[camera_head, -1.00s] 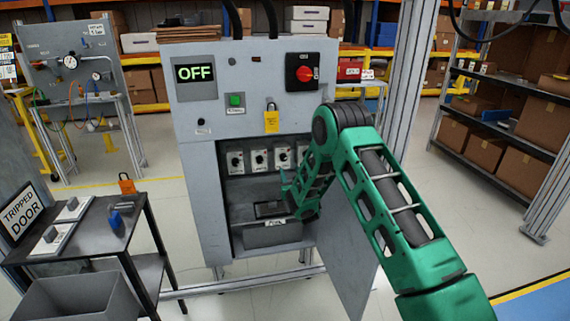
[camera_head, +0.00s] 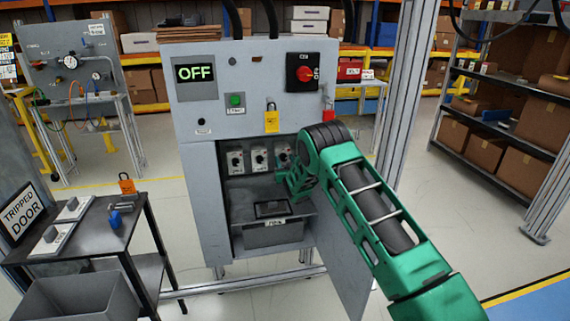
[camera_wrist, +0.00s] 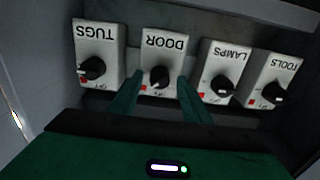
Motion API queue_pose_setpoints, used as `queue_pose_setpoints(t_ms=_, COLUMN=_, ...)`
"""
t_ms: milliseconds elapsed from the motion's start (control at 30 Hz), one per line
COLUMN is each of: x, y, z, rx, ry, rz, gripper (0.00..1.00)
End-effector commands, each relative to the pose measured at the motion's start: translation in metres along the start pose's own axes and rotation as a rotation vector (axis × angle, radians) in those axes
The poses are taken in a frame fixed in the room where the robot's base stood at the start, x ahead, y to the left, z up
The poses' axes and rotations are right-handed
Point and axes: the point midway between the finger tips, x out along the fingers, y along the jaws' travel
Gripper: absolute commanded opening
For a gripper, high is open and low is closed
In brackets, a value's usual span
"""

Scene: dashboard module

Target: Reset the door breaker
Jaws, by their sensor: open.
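The door breaker (camera_wrist: 165,50) is a white block labelled DOOR, upside down in the wrist view, with a black rotary knob (camera_wrist: 160,79) and a red mark beside it. My gripper (camera_wrist: 158,84) is open, its two green fingers apart on either side of this knob. I cannot tell whether they touch it. In the head view my gripper (camera_head: 293,181) reaches into the open grey cabinet (camera_head: 200,180), just below the breaker row (camera_head: 259,160), and my arm hides part of the right side.
The wrist view also shows the TUGS (camera_wrist: 95,45), LAMPS (camera_wrist: 225,60) and TOOLS (camera_wrist: 275,75) breakers. The cabinet's display (camera_head: 195,73) reads OFF, beside a red rotary switch (camera_head: 305,74). A TRIPPED DOOR sign (camera_head: 20,213) stands by the left table. The open cabinet door (camera_head: 342,250) hangs lower right.

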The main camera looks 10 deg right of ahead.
Motion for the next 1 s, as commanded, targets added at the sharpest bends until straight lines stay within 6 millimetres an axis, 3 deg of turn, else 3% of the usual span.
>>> queue_pose_setpoints(t_ms=133, x=-0.0001, y=0.0002, z=0.0001, rx=0.0, ry=0.0, rz=0.0, gripper=0.44)
queue_pose_setpoints(t_ms=300, x=-0.0002, y=0.0003, z=0.0, rx=0.0, ry=0.0, rz=0.0, gripper=0.03)
queue_pose_setpoints(t_ms=667, x=-0.0003, y=0.0007, z=0.0002, rx=-0.042, ry=0.0, rz=0.001, gripper=0.03)
queue_pose_setpoints(t_ms=1000, x=-0.0004, y=-0.0006, z=0.0009, rx=-0.267, ry=-0.001, rz=0.0, gripper=0.03)
